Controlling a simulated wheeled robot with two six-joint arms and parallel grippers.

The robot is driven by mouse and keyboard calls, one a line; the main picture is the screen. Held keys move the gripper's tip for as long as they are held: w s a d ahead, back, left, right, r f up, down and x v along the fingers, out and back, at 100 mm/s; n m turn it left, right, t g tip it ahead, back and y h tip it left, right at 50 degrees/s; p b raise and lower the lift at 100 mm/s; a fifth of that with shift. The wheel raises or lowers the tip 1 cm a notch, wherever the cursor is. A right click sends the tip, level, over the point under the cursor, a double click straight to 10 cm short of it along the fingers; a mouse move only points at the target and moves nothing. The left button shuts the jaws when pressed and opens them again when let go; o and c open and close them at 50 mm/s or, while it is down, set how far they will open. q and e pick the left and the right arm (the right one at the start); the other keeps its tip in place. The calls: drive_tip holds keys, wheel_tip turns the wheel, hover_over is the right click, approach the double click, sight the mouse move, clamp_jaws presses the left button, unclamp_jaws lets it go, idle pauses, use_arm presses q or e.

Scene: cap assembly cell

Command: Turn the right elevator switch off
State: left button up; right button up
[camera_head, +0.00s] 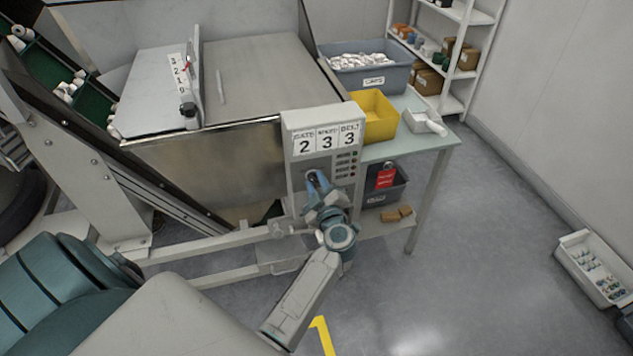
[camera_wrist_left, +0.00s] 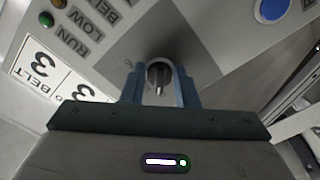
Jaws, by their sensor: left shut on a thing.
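The grey control box (camera_head: 300,167) stands in the middle of the head view, at the front of the metal hopper. In the left wrist view, a round switch with a dark grip bar (camera_wrist_left: 160,75) sits on its panel (camera_wrist_left: 205,50). My left gripper (camera_head: 314,181) reaches the lower part of the panel. Its two blue fingers (camera_wrist_left: 161,88) stand on either side of the switch and are shut on it. The fingers mostly hide the switch in the head view. Which position it points to cannot be read. My right gripper is not in view.
Number cards (camera_head: 327,140) on the box read gate 2, speed 3, belt 3. A blue button (camera_wrist_left: 271,10) and small lamps (camera_wrist_left: 46,19) are near the switch. A yellow bin (camera_head: 375,117) and a grey tub (camera_head: 365,78) stand behind. Open floor lies right.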

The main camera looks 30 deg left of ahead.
use_arm(q)
drive_tip(key=shift+f, duration=0.1)
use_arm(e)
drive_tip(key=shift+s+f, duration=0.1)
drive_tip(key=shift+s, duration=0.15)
use_arm(q)
drive_tip(key=o, duration=1)
